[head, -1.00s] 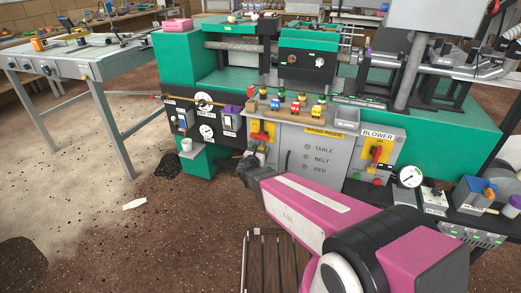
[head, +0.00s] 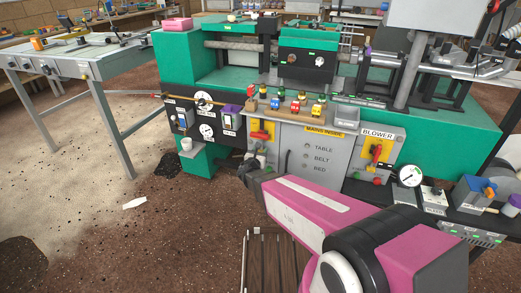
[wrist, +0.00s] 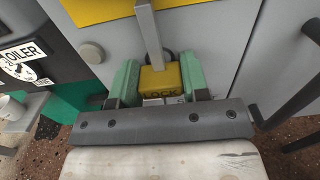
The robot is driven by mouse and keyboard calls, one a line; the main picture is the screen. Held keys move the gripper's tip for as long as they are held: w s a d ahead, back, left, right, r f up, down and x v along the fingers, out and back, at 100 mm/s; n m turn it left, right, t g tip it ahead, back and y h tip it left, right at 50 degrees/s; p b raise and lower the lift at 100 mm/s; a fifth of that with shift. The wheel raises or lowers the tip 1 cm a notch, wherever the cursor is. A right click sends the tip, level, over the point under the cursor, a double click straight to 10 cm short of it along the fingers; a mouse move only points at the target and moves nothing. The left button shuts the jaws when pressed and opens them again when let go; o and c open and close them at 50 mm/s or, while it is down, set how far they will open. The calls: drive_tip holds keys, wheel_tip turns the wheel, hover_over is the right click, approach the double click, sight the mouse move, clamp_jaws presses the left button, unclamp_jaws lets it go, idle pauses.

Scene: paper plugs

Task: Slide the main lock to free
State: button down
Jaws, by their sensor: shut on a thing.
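The main lock is a yellow block (wrist: 160,80) with dark lettering that reads LOCK, low on the grey panel front in the wrist view. A grey metal bar (wrist: 149,35) runs up from behind it. My gripper (wrist: 158,85) has its green fingers on both sides of the block and is shut on it. In the head view my gripper (head: 250,172) is at the lower left of the grey cabinet, and the lock is too small or hidden to make out there.
Above the lock is a yellow plate with a red handle (head: 261,134). A blower switch (head: 376,152) is on the right. The dark OILER gauge panel (wrist: 28,65) lies left of my gripper. A dark curved handle (wrist: 295,95) is on the right. A white cup (head: 187,144) stands left.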

drive_tip(key=shift+f, duration=0.3)
drive_tip(key=c, duration=0.6)
unclamp_jaws()
drive_tip(key=shift+s, duration=0.15)
drive_tip(key=v, duration=1)
drive_tip(key=shift+s, duration=0.3)
drive_tip(key=shift+a+r, duration=0.1)
drive_tip(key=shift+a, duration=0.05)
